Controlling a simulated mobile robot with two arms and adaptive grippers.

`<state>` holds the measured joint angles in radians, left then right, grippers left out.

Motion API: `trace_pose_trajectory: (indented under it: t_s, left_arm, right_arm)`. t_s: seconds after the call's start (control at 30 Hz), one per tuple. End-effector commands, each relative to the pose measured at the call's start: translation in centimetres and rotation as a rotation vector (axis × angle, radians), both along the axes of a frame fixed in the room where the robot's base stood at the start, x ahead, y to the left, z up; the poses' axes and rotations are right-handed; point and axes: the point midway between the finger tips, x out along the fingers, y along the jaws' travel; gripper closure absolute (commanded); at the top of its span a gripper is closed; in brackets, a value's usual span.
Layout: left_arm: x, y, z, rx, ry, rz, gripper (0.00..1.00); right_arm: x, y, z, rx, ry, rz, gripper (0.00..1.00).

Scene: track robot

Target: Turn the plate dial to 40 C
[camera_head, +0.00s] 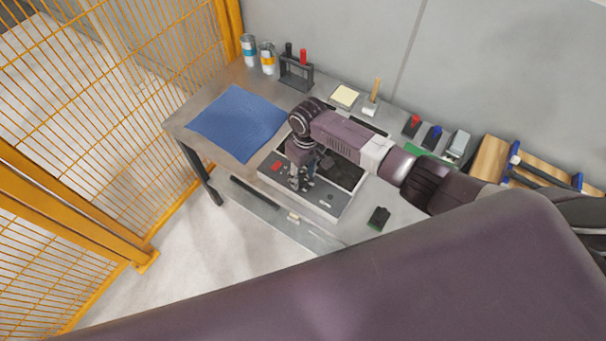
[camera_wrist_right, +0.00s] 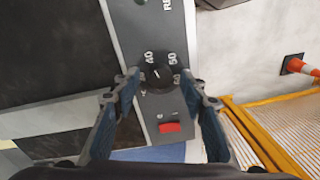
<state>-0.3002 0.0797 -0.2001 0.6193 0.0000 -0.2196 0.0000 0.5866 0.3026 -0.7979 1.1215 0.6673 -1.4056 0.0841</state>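The hot plate (camera_head: 326,207), a pale box with a dark top, sits on the bench. In the right wrist view its grey control panel (camera_wrist_right: 128,32) carries a round black dial (camera_wrist_right: 157,77) with a small white mark. The numbers 40 and 50 show beyond the dial; other markings are partly covered. The mark seems to point toward the 40 side. My right gripper (camera_head: 301,184) is over the panel; in the wrist view its fingers (camera_wrist_right: 159,82) are open, one on each side of the dial. I cannot tell whether they touch it. My left gripper is not in view.
A red switch (camera_wrist_right: 169,127) is on the panel near the dial. A blue cloth (camera_head: 238,121) lies left of the hot plate. Cans (camera_head: 249,50) and a black rack (camera_head: 297,72) stand behind. A small dark item (camera_head: 379,217) lies to the right. An orange fence (camera_head: 85,130) borders the left.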

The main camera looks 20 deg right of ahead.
Motion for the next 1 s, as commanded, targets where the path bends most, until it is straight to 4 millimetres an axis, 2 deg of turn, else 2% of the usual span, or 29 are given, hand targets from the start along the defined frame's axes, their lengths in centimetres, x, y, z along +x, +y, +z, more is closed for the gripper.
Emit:
trace_pose_trajectory:
  t_s: [0.13,0.23,0.5,0.7,0.83,1.0]
  left_arm:
    - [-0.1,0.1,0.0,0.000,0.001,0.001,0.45]
    - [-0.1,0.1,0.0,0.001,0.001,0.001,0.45]
    - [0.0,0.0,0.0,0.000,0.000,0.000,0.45]
    - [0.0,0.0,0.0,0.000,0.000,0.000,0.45]
    - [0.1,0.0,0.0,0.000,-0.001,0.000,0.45]
    - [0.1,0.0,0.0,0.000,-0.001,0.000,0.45]
  right_arm:
    - [0.0,-0.1,0.6,0.000,0.001,0.000,0.60]
    - [0.1,-0.1,1.9,0.000,-0.001,0.000,0.60]
    - [0.3,-0.4,7.7,0.000,-0.005,0.002,0.60]
    - [0.3,-0.5,10.8,0.000,-0.002,0.000,0.60]
    - [0.3,-0.6,11.8,0.000,-0.002,0.000,0.60]
    - [0.3,-0.6,12.0,0.000,0.000,0.000,0.60]
